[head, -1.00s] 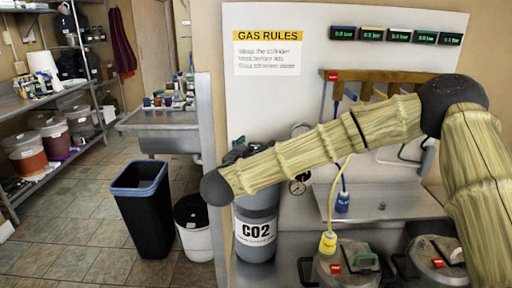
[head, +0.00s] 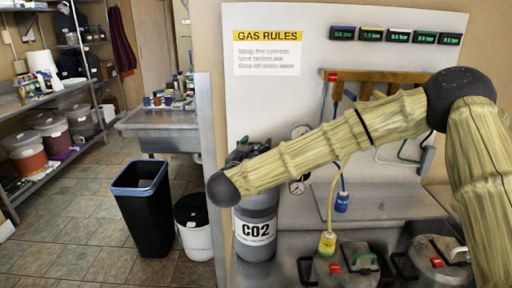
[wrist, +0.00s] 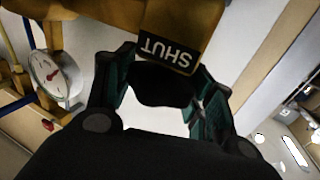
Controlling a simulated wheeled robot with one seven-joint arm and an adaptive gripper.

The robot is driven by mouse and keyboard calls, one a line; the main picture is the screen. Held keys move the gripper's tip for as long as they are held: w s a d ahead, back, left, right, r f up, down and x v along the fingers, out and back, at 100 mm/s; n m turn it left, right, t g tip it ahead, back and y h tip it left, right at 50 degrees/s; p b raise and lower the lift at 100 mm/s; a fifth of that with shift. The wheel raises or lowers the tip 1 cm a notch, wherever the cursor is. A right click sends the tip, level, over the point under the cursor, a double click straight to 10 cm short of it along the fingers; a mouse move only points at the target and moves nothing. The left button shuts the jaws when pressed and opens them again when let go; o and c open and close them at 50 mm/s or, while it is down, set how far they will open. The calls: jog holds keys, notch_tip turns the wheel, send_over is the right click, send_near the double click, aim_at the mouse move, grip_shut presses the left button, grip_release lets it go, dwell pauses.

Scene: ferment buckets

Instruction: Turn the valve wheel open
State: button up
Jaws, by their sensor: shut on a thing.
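In the wrist view my gripper (wrist: 158,88) has its two dark green fingers closed on either side of a dark rounded piece, which appears to be the valve wheel (wrist: 162,86). A yellow-brown body with a black SHUT label (wrist: 169,51) sits directly beyond it. In the head view the grey CO2 cylinder (head: 255,230) stands upright at the left of the gas panel. My arm crosses in front of its top, so the wheel and my fingers cannot be made out there. The wheel's turn angle is not clear.
A round gauge (wrist: 51,75) sits close to the left finger in the wrist view. Lidded ferment vessels (head: 344,268) with hoses stand right of the cylinder. A black bin (head: 143,215) and a white bin (head: 193,232) stand on the floor to the left.

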jog(key=n+y, duration=0.1)
jog(key=y, duration=0.1)
jog(key=n+y+p, duration=0.1)
jog(key=y, duration=0.1)
jog(key=shift+r+n+t, duration=0.2)
jog(key=shift+n+t, duration=0.2)
jog(key=shift+f+n+g+y+b, duration=0.2)
jog(key=shift+n+y, duration=0.7)
jog(key=shift+y, duration=0.6)
jog(key=shift+r+n+g+y+b, duration=0.1)
jog(key=shift+n+y+b, duration=0.2)
jog(key=shift+n+y, duration=0.9)
jog(key=shift+y, duration=0.4)
jog(key=o, duration=1)
jog(key=shift+f, duration=0.1)
jog(key=v, duration=1.2)
jog(key=shift+d, duration=0.1)
